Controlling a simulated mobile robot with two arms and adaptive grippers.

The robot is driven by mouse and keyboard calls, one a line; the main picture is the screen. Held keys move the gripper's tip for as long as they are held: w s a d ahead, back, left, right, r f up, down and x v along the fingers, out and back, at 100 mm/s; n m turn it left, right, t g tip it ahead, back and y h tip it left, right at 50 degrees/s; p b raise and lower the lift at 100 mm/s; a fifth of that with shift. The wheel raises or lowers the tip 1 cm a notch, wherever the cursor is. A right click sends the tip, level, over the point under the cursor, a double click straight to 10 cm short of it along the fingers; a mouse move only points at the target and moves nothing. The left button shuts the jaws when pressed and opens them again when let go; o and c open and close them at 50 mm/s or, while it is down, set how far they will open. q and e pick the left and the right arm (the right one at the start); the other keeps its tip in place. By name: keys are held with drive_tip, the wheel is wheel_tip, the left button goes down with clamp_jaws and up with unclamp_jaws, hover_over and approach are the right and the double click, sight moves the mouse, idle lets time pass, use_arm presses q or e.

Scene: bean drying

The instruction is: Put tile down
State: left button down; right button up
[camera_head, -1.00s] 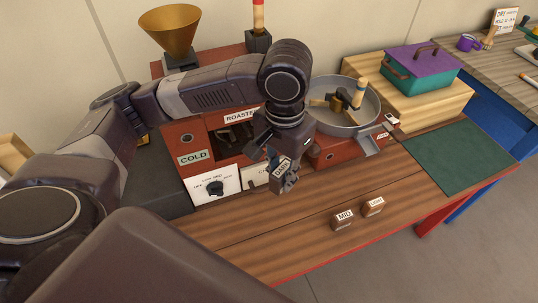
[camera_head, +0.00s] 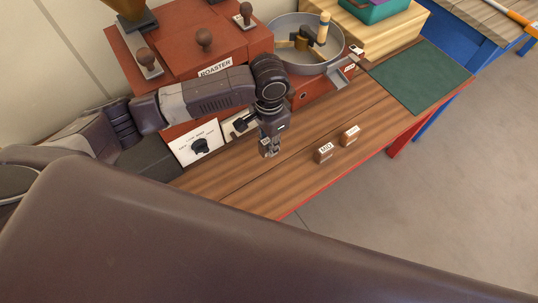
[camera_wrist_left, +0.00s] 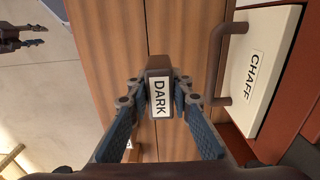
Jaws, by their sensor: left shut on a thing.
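My left gripper (camera_head: 269,150) points down over the wooden bench top, in front of the roaster. It is shut on the DARK tile (camera_wrist_left: 159,98), a small brown block with a white label, which sits between the blue-padded fingers in the left wrist view. In the head view the tile is mostly hidden by the gripper; I cannot tell whether it touches the bench. The MID tile (camera_head: 324,154) and a lighter tile (camera_head: 350,136) stand on the bench to the gripper's right. My right gripper (camera_wrist_left: 40,36) shows at the left wrist view's upper left, its fingers apart.
The red roaster (camera_head: 205,50) and round cooling pan (camera_head: 300,62) stand behind. The CHAFF drawer (camera_wrist_left: 262,70) with its handle is close beside the gripper. A green mat (camera_head: 422,78) lies at the bench's right. Bare bench (camera_head: 235,185) lies in front of the gripper.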

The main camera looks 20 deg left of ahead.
sight(269, 163)
use_arm(q)
drive_tip(key=shift+f, duration=4.1)
drive_tip(key=c, duration=1.7)
unclamp_jaws()
drive_tip(key=shift+c, duration=0.2)
wheel_tip(269, 163, up, 12)
drive_tip(key=shift+d+f, duration=0.1)
drive_tip(key=shift+f, duration=0.05)
drive_tip(key=shift+r, duration=0.35)
